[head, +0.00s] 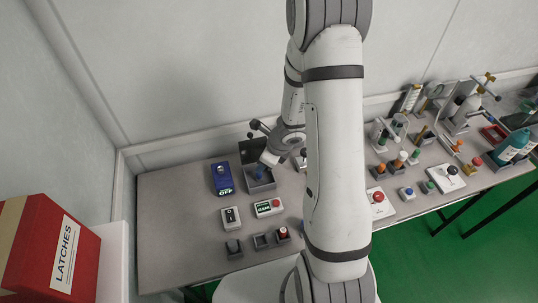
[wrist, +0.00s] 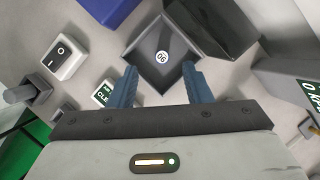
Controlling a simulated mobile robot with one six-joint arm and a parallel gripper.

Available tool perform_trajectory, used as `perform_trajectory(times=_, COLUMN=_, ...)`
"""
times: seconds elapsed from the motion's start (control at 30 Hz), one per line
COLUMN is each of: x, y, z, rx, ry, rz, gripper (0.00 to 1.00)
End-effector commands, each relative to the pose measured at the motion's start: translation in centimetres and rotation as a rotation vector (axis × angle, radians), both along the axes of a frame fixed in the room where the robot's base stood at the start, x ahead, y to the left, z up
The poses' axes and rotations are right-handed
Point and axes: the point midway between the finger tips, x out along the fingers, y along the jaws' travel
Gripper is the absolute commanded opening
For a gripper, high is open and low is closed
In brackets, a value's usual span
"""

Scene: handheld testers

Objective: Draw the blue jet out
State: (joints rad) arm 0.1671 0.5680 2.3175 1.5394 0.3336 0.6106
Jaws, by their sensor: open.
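My gripper (wrist: 160,84) is open, with its two blue fingers apart over the near part of a dark grey square open box (wrist: 146,58). A small round white mark with dark figures (wrist: 162,58) shows inside the box, ahead of and between the fingertips. I cannot tell whether it is on a jet or on the box floor. In the head view my gripper (head: 266,163) points down at the grey box (head: 262,186). The blue there appears to be my fingers; I cannot make out a separate blue jet. Nothing is held.
A dark raised lid (head: 251,149) stands behind the box. A blue tester marked OFF (head: 222,178) lies left of it. A rocker switch box (head: 231,217) and a green-display unit (head: 268,207) stand in front. Several other devices crowd the right of the table.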

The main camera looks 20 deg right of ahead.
Motion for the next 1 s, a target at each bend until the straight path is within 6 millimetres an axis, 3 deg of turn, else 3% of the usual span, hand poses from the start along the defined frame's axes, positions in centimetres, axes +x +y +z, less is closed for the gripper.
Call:
perform_trajectory(times=0.17, x=0.0, y=-0.4, z=-1.8, rx=0.008, ry=0.036, rz=-0.082, gripper=0.45)
perform_trajectory(times=0.6, x=1.6, y=1.3, z=-7.4, rx=0.008, ry=0.036, rz=-0.08, gripper=0.45)
perform_trajectory(times=1.0, x=2.0, y=1.7, z=-8.4, rx=0.008, ry=0.034, rz=-0.079, gripper=0.45)
